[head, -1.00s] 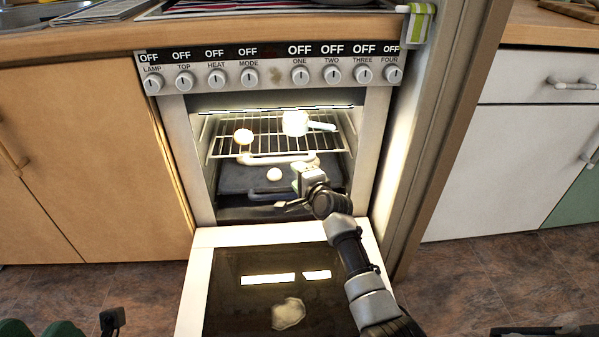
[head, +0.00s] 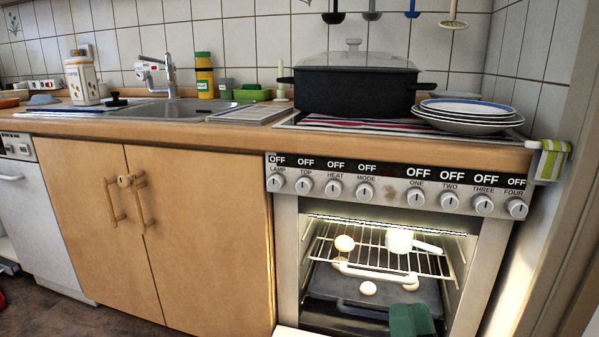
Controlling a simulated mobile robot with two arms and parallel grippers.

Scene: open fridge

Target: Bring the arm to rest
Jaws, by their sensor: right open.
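Of my right gripper, a dark green block-shaped part (head: 412,320) shows at the bottom edge of the head view, in front of the oven's lower right. The rest of it and its arm are cut off by the frame. It is apart from the things on the oven rack as far as shows. My left gripper is not in view.
The oven (head: 287,235) is open and lit; its door is mostly out of frame. A black pot (head: 352,90) and stacked plates (head: 470,125) stand above.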

